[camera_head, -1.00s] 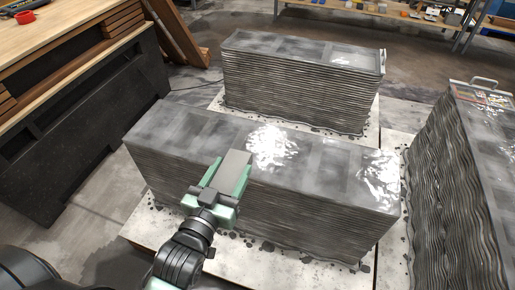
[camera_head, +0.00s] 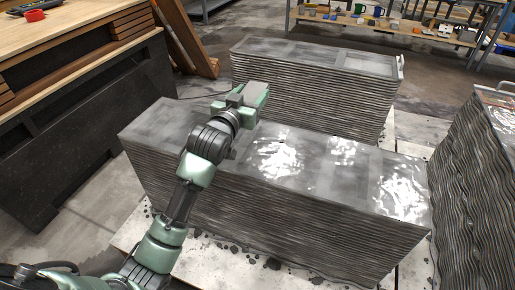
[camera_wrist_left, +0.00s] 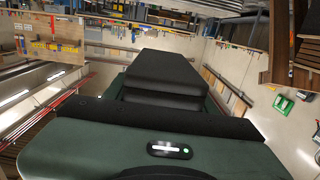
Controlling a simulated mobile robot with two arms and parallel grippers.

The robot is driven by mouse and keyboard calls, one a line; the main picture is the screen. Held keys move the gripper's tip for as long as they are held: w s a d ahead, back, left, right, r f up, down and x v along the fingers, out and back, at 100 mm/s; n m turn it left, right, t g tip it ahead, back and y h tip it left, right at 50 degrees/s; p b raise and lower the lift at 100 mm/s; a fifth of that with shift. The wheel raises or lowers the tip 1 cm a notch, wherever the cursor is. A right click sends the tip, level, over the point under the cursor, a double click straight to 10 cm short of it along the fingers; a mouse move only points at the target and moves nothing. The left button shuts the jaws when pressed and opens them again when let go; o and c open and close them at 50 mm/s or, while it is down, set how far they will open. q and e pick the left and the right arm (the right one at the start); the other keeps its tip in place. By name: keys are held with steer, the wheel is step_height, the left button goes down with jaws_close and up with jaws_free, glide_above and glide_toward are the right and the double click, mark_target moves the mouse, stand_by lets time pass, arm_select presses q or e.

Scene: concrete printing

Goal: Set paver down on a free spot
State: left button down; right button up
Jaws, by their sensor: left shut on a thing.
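The paver is a plain block, dark in the left wrist view (camera_wrist_left: 165,72), where it sticks out ahead of the gripper's wide green body. My left gripper (camera_head: 252,93) is shut on it. In the head view the gripper is over the far edge of the near printed concrete wall (camera_head: 180,130), in front of the back printed wall (camera_head: 310,98). There the green jaws and wrist hide most of the paver. I cannot tell whether the paver touches anything below. My right gripper is in neither view.
The near wall's top has wet, shiny patches and free room right of my arm. The back wall's top (camera_head: 315,55) looks clear. Another printed wall (camera_head: 475,160) stands at the right. A wooden workbench (camera_head: 80,55) is at the left; a shelf (camera_head: 390,30) with small items is behind.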

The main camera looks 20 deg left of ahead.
arm_select(q)
steer(key=b, duration=0.3)
glide_above(252, 151)
steer(key=f, duration=1.3)
steer(key=shift+w+f, duration=0.15)
steer(key=shift+w, duration=0.05)
steer(key=shift+f+b, duration=0.55)
steer(key=shift+f, duration=1.55)
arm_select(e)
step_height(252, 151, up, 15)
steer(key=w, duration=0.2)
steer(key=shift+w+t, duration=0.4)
arm_select(q)
steer(key=shift+f, duration=0.1)
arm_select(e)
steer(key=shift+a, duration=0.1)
arm_select(q)
steer(key=c, duration=0.6)
jaws_free()
steer(key=shift+f, duration=0.15)
steer(key=shift+o, duration=0.5)
steer(key=shift+s, duration=0.1)
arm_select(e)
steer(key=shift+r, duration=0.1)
